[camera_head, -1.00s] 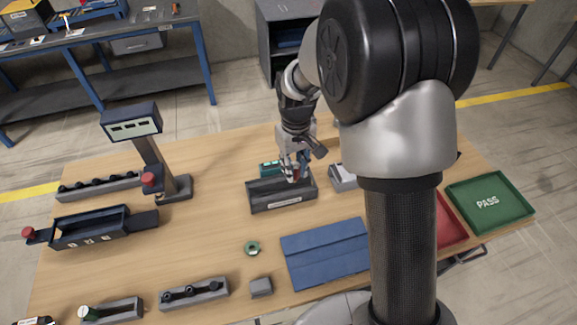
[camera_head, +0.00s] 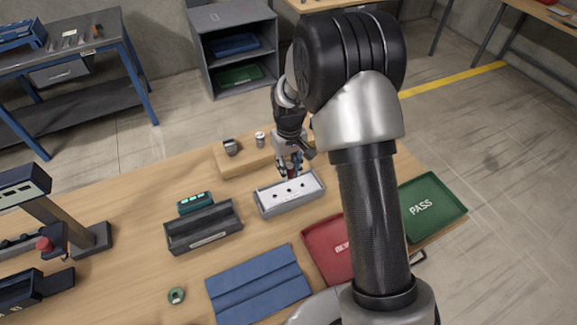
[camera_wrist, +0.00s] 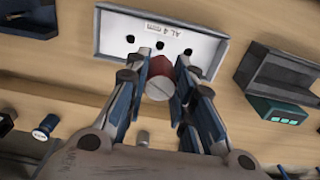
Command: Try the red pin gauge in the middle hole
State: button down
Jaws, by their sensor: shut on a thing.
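The red pin gauge (camera_wrist: 159,70) is between the fingers of my gripper (camera_wrist: 160,90), its slotted silver end facing the wrist camera. In the head view, my gripper (camera_head: 291,168) is over the back edge of a white plate (camera_head: 290,192) in a grey tray. The plate has three dark holes in a row. In the wrist view, the middle hole (camera_wrist: 160,45) shows just beyond the red gauge, and the plate (camera_wrist: 185,37) is marked "AL 4 mm". The gauge's far tip is hidden. I cannot tell its height above the plate.
A dark open tray (camera_head: 203,228) with a teal display unit (camera_head: 195,203) stands left of the plate. A wooden block (camera_head: 245,157) with two small parts is behind. A red tray (camera_head: 325,248), a green PASS tray (camera_head: 432,207) and a blue cloth (camera_head: 258,287) lie nearby.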

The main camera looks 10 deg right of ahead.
jog(key=shift+f, duration=0.15)
jog(key=shift+f+b, duration=1.8)
jog(key=shift+f, duration=0.75)
jog(key=shift+f, duration=0.35)
dwell(0.4)
jog(key=shift+r+p, duration=1.35)
jog(key=shift+r, duration=1.1)
jog(key=shift+f+b, duration=1.45)
jog(key=shift+f, duration=0.65)
jog(key=shift+f, duration=0.4)
jog(key=shift+r, duration=0.1)
